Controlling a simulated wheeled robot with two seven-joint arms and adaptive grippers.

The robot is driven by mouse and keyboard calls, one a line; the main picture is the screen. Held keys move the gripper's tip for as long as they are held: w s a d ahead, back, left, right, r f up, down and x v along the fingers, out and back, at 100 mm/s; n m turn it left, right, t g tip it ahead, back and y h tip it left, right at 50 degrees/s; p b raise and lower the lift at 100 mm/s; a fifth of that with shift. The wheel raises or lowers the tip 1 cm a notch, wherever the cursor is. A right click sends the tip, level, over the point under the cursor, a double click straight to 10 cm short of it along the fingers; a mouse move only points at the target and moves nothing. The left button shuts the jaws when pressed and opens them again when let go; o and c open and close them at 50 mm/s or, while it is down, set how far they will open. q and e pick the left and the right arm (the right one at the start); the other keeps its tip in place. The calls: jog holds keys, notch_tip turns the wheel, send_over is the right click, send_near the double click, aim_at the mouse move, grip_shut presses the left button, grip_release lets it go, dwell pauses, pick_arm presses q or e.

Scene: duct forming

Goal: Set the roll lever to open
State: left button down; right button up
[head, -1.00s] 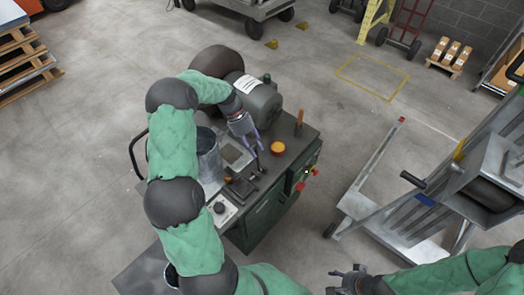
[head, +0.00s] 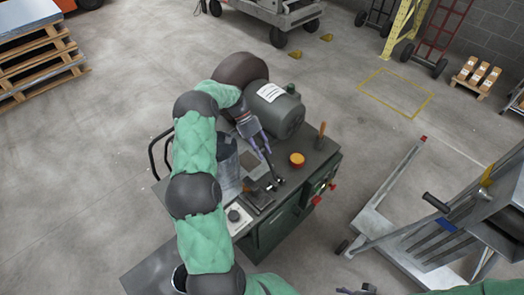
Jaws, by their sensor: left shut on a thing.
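The green bench machine (head: 285,222) stands in the middle of the head view. Its roll lever (head: 274,174), a thin dark rod, rises from the machine top beside a small dark clamp block (head: 258,198). The fingers hide the lever's tip. My right gripper (head: 358,290) barely shows at the bottom edge; its jaws cannot be made out.
An orange round button (head: 297,159) and an orange-handled tool (head: 321,131) are right of the lever. A grey motor (head: 275,110) stands behind. A metal cylinder (head: 228,165) stands left of the lever. A grey cart (head: 440,225) is at the right, with open floor between.

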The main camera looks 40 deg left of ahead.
pick_arm(q)
jog(key=shift+w+a+r, duration=0.1)
jog(key=shift+a, duration=0.05)
jog(key=c, duration=1.1)
grip_release()
jog(key=shift+o, duration=1.3)
jog(key=v, duration=1.2)
jog(key=shift+f, duration=0.2)
